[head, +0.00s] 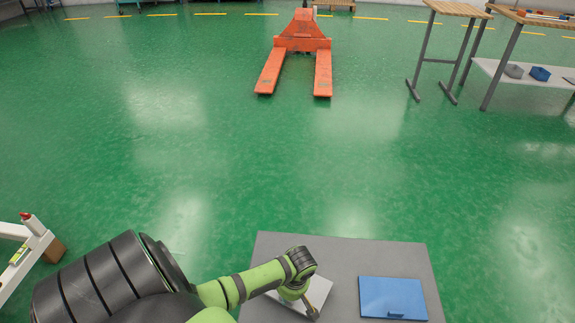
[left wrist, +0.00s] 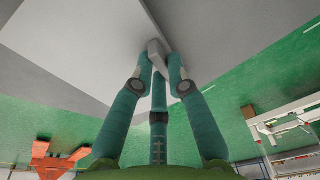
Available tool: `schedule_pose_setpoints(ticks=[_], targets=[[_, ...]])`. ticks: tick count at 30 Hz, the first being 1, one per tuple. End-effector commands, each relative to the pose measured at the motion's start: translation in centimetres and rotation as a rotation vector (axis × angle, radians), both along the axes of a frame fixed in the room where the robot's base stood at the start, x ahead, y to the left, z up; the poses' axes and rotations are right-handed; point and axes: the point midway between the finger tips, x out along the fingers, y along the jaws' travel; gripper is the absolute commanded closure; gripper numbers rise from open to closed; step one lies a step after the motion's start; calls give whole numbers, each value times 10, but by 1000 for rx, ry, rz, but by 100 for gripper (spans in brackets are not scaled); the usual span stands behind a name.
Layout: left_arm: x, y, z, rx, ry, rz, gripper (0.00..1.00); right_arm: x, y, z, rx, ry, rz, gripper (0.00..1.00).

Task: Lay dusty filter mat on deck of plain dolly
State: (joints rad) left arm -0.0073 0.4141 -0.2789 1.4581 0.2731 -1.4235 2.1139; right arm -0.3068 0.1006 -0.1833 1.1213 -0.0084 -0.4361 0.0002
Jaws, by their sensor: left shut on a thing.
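A light grey-white flat panel, which looks like the dusty filter mat (head: 319,289), is at the bottom of the head view, over a flat dark grey surface (head: 345,252). My left gripper (head: 312,313) is at its near edge, partly covering it. In the left wrist view my left gripper (left wrist: 159,60) is shut on a small pale block-like grip at the mat's edge (left wrist: 85,28). I cannot tell whether the mat touches the grey surface, nor whether that surface is the plain dolly's deck. My right gripper is in neither view.
A blue panel (head: 393,297) with a dark handle lies on the grey surface, right of the mat. An orange pallet truck (head: 300,45) stands at the back. Workbenches (head: 520,65) are at far right, a white frame (head: 25,250) at left. The green floor between is clear.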

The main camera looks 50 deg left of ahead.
Motion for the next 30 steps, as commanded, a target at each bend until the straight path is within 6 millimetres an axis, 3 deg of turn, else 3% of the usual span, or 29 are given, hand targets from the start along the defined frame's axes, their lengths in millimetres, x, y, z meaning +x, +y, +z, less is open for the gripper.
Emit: schedule_pose_setpoints(ticks=[4, 17, 18, 19, 20, 30], targets=[[1, 1, -20, 3, -1, 0, 100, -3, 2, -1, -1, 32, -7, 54], [1, 0, -24, 2, -2, 1, 100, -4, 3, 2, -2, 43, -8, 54], [0, 0, -24, 1, -1, 1, 76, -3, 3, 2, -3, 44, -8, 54], [0, 0, -24, 1, -1, 1, 64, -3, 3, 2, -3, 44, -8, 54], [0, 0, -24, 1, -1, 1, 60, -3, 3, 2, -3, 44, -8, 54], [0, 0, -22, 3, -1, 0, 60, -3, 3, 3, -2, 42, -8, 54]])
